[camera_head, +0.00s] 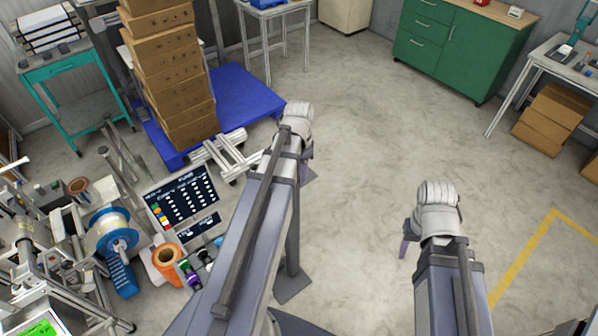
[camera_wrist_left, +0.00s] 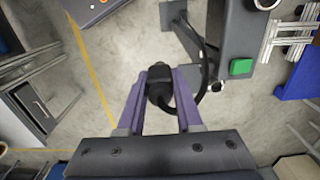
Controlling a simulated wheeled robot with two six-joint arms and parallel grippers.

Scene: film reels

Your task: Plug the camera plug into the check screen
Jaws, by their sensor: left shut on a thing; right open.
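My left gripper (camera_wrist_left: 160,98) is shut on the black camera plug (camera_wrist_left: 158,78), which sits between its two purple fingers in the left wrist view. A black cable (camera_wrist_left: 203,85) loops from the plug to the right. In the head view the left gripper (camera_head: 305,165) is mostly hidden behind its own arm, over bare floor. My right gripper (camera_head: 406,242) is open and empty at the right, above the floor; only part of its fingers shows. I cannot clearly identify the check screen; a green-lit display (camera_head: 42,326) is cut off at the bottom left corner.
A dark chart board (camera_head: 185,198), a blue reel (camera_head: 112,235) and an orange roll (camera_head: 167,257) stand at the left among equipment. A green cabinet (camera_head: 460,48) is at the back. The middle floor is clear.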

